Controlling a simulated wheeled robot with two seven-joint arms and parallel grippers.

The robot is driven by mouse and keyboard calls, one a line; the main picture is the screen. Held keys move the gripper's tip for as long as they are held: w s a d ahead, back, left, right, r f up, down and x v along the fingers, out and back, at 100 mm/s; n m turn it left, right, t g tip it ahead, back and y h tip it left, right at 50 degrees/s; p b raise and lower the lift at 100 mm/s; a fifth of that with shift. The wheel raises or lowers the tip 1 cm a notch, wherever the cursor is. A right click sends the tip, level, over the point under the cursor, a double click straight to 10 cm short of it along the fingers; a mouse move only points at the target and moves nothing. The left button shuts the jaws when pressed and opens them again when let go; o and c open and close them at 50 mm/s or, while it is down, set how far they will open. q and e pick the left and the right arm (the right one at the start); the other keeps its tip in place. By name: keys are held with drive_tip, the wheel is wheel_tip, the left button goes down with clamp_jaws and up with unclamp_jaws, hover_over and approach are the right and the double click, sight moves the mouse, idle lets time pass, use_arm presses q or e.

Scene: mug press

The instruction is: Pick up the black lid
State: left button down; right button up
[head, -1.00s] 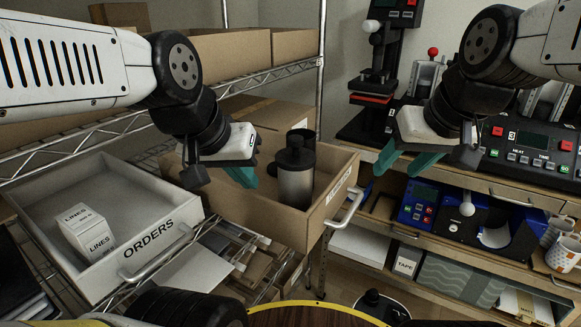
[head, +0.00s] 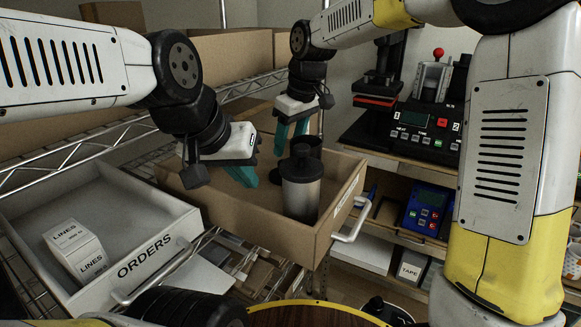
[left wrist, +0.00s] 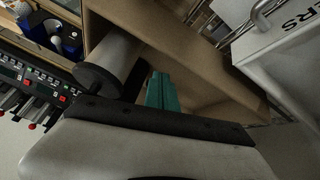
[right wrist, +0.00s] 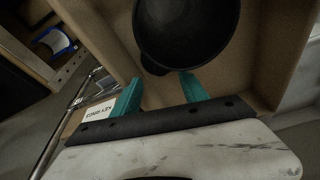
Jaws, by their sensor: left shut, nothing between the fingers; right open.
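A grey metal tumbler (head: 299,199) with a black lid (head: 301,165) stands upright in the open brown drawer. Its lid has a raised knob. The tumbler also shows in the left wrist view (left wrist: 118,52). A second dark, round item stands just behind it, partly hidden. My right gripper (head: 291,140) is open above the drawer, behind the lid and apart from it. In the right wrist view, a black round object (right wrist: 187,30) lies just beyond its fingers; I cannot tell whether it is the lid. My left gripper (head: 246,176) is shut and empty, left of the tumbler.
A white ORDERS drawer (head: 160,240) with a box of LINES (head: 75,250) is at the left. A press (head: 425,125) stands on the bench at right. Wire shelving with cardboard boxes is behind.

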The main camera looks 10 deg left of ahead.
drive_tip(key=x, duration=0.5)
drive_tip(key=shift+a+f, duration=0.15)
drive_tip(key=shift+c, duration=0.3)
clamp_jaws()
